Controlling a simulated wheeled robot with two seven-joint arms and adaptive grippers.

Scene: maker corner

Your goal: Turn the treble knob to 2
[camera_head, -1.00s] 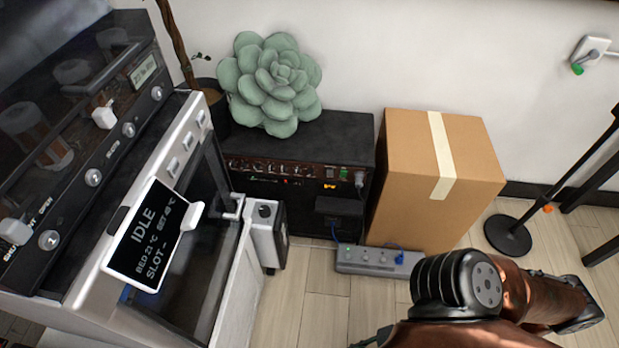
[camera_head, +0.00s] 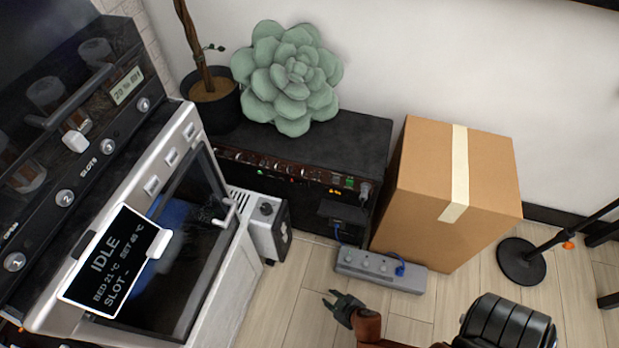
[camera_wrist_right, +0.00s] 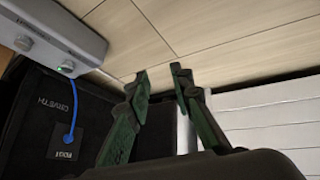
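The treble knob is one of several small knobs on the brown control panel (camera_head: 262,165) of the black amplifier (camera_head: 350,135) by the wall; I cannot tell which one, nor read its setting. My right gripper (camera_head: 335,298) is low in the head view, in front of the amplifier and apart from it. In the right wrist view my right gripper (camera_wrist_right: 158,75) has its two fingers spread with nothing between them, over the floor. My left gripper is not in view.
A green succulent cushion (camera_head: 285,80) sits on the amplifier. A cardboard box (camera_head: 430,200) stands right of it. A grey power strip (camera_head: 380,271) lies in front. Floor (camera_head: 300,310) is clear at the front.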

